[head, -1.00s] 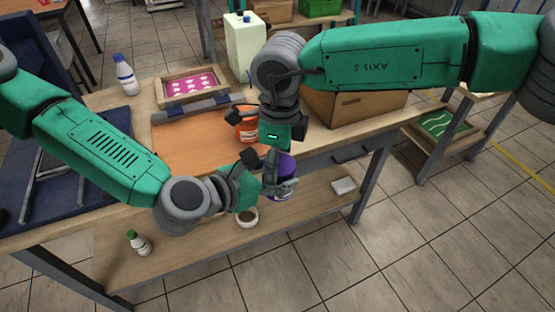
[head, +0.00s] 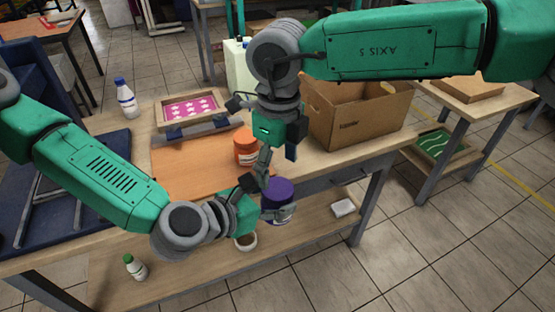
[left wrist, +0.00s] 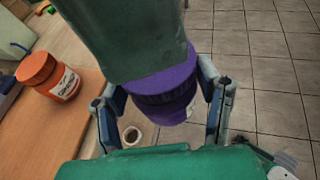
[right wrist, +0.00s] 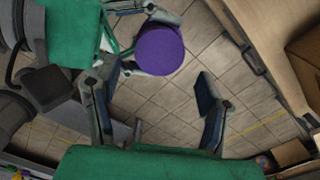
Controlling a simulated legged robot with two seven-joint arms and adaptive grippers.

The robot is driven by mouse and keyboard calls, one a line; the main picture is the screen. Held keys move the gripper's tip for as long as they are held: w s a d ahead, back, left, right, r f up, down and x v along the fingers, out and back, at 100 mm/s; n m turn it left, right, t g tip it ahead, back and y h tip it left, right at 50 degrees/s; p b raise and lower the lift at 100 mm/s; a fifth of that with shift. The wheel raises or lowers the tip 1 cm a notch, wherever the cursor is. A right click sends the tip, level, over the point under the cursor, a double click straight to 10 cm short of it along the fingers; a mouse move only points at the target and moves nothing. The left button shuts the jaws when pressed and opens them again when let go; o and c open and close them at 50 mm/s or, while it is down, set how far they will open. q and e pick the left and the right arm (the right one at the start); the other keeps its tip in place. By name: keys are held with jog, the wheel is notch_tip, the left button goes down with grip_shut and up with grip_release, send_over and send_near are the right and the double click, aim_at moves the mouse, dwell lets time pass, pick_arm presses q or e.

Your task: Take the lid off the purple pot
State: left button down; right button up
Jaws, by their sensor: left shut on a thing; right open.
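The purple pot (head: 279,212) is held upright in the air beyond the table's front edge, with its purple lid (head: 278,189) on top. My left gripper (head: 268,197) is shut on the pot from the left. In the left wrist view the lid (left wrist: 165,92) shows between its fingers, partly hidden by a green arm part. My right gripper (head: 277,160) is open and empty, just above the lid. In the right wrist view the round lid top (right wrist: 158,50) lies ahead of the fingers, nearer the left finger and not between them.
An orange pot (head: 245,150) stands on the orange board (head: 190,165). A cardboard box (head: 360,115) is at the table's right, and a framed star print (head: 190,108) at the back. A lower shelf (head: 200,262) holds a small bottle (head: 135,267) and an open round container (head: 246,241).

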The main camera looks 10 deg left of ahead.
aim_at(277, 187)
jog(key=m, duration=0.1)
jog(key=r+m, duration=0.1)
jog(key=m, duration=0.2)
jog(key=shift+r+m, duration=0.4)
jog(key=shift+m, duration=0.5)
notch_tip(277, 187, down, 8)
jog(key=shift+r, duration=0.15)
jog(key=c, duration=1)
jog(key=n, duration=0.5)
jog(key=shift+c, duration=0.2)
jog(key=n, duration=0.4)
jog(key=shift+n, duration=0.3)
